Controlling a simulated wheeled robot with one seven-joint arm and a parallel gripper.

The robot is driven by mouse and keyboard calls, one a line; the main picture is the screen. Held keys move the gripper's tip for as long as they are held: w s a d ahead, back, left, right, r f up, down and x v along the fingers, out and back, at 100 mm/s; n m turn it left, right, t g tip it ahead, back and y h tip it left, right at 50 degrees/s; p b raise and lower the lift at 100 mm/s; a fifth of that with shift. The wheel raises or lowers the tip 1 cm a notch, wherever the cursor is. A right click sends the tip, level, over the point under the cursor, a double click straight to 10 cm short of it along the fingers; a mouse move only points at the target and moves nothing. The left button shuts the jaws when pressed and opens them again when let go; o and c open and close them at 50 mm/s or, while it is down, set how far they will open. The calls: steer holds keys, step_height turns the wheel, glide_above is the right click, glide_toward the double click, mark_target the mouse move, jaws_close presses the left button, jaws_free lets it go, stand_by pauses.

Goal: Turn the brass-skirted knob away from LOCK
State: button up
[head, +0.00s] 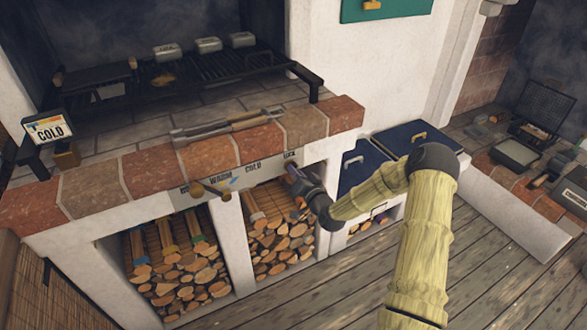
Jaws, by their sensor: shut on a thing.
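A pale panel strip (231,181) runs under the brick edge, with the words WARM, COLD and LOCK on it. My gripper (291,170) is at the panel's right end, just below the LOCK mark, and is shut on the knob there. The gripper and the dark wrist hide most of that knob, so its skirt and pointer do not show clearly. A second knob (211,189), brass coloured with a bar handle, sits further left on the panel near WARM.
The brick ledge (207,154) juts out above the panel, with tongs (228,122) lying on it. Log cubbies (183,276) are below. Blue chests (417,138) stand right of the panel. The wooden floor (345,285) is clear.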

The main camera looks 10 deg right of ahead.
steer(key=m, duration=0.4)
steer(key=shift+f, duration=0.1)
steer(key=shift+m, duration=2)
